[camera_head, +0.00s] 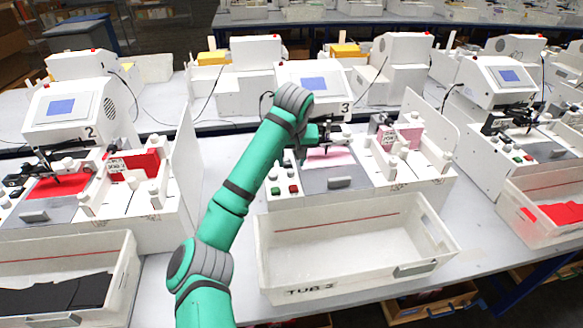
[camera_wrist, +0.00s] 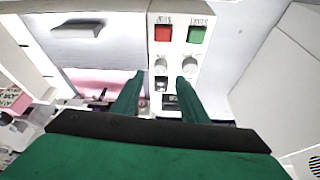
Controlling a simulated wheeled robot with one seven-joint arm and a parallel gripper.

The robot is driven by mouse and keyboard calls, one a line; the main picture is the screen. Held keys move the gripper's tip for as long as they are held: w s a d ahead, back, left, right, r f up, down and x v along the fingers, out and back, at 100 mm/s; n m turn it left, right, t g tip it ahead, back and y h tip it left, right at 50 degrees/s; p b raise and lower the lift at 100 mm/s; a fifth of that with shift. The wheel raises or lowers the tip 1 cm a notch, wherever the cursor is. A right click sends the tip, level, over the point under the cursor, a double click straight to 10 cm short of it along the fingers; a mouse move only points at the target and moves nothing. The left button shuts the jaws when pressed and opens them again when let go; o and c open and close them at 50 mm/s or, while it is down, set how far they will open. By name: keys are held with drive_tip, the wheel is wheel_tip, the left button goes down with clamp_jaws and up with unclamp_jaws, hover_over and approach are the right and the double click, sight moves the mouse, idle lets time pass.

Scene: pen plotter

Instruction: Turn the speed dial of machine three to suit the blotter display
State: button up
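Machine three (camera_head: 330,72) stands mid-picture in the head view, with a "3" on its housing. Its blue display (camera_head: 314,83) is too small to read. A pink sheet or pad (camera_head: 330,156) lies under its pen carriage; it also shows in the wrist view (camera_wrist: 105,84). In the wrist view its control panel (camera_wrist: 178,50) has a red button (camera_wrist: 163,34), a green button (camera_wrist: 196,35) and pale round knobs (camera_wrist: 161,66) (camera_wrist: 190,66). I cannot tell which knob is the speed dial. My gripper (camera_wrist: 160,80) is open over the panel, fingers apart; I see no contact.
A white tub (camera_head: 345,272) marked "TUB" stands in front of machine three, seemingly empty. Machine two (camera_head: 60,112) is at left, another plotter (camera_head: 500,90) at right. White partitions (camera_head: 185,165) flank the machines. My arm crosses in front of machine three's left side.

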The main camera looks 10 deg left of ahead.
sight(290, 171)
drive_tip(key=x, duration=0.5)
drive_tip(key=shift+w+a+f, duration=0.1)
drive_tip(key=shift+f, duration=0.25)
clamp_jaws()
drive_tip(key=shift+m, duration=0.3)
drive_tip(key=m+h, duration=0.1)
drive_tip(key=m, duration=0.2)
drive_tip(key=shift+a+m+h, duration=0.1)
drive_tip(key=shift+m+h, duration=0.2)
drive_tip(key=shift+a+m+h, duration=0.15)
drive_tip(key=shift+m+h, duration=0.25)
drive_tip(key=shift+m, duration=0.7)
drive_tip(key=shift+a+m+h, duration=0.15)
drive_tip(key=shift+m+h, duration=0.25)
drive_tip(key=shift+m, duration=0.7)
